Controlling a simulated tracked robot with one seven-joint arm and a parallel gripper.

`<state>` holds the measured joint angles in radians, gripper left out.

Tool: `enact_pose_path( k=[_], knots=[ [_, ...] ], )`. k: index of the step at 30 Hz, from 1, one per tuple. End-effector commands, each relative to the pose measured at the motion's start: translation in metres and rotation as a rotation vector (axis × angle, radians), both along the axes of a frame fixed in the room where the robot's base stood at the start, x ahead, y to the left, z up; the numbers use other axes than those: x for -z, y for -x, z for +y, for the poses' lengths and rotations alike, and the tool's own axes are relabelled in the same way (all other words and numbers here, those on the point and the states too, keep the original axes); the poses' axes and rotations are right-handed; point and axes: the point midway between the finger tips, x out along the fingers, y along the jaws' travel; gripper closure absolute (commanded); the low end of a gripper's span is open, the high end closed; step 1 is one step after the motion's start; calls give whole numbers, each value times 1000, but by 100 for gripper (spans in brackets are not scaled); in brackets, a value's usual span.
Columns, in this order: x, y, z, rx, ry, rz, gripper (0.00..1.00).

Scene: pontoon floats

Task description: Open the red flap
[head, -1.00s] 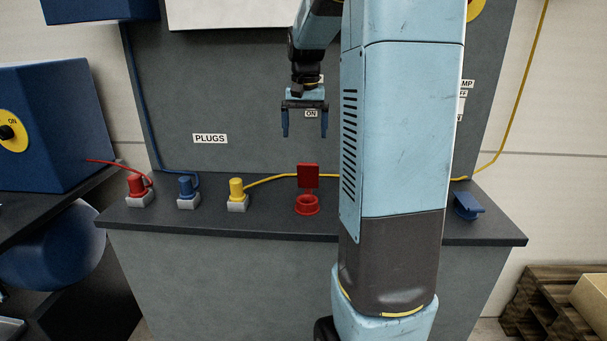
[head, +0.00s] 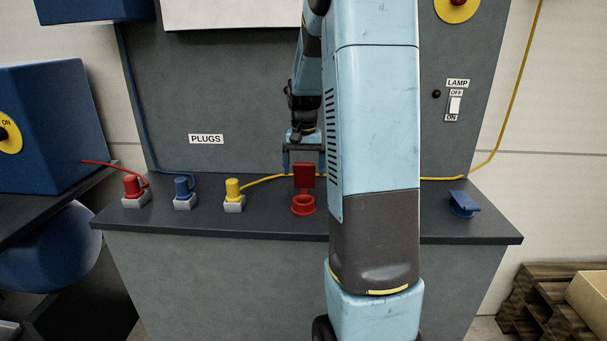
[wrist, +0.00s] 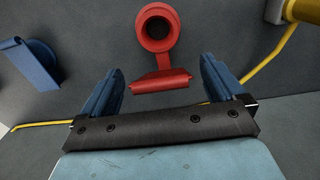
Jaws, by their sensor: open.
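The red flap (head: 304,176) stands upright at the back edge of a red ring-shaped socket (head: 303,206) on the dark counter. The socket's round opening is uncovered. In the wrist view the flap (wrist: 160,82) is seen from above, nearly edge-on, below the socket (wrist: 141,28). My gripper (head: 304,164) is open and empty, pointing down just above and around the flap's top in the head view. In the wrist view my gripper's blue fingers (wrist: 161,74) are on either side of the flap, with a gap at each side.
Red (head: 133,187), blue (head: 183,188) and yellow (head: 233,190) plugs stand in pale holders left of the socket. A blue flap (head: 463,203) is at the right. A yellow cable (head: 270,180) runs along the back. A lamp switch (head: 455,106) is on the panel.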

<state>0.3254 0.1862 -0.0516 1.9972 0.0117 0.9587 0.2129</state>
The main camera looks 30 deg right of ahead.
Motion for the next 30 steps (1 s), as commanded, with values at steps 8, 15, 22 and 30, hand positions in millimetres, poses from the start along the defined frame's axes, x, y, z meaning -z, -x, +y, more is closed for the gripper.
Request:
enact_pose_path(
  k=[8, 15, 22, 30],
  knots=[
    [22, 0, 0, -1, 0, 0, 4],
    [24, 0, 1, -1, 0, 0, 4],
    [24, 0, 1, -1, 0, 0, 20],
    [24, 0, 1, -2, 0, 0, 45]
  ],
)
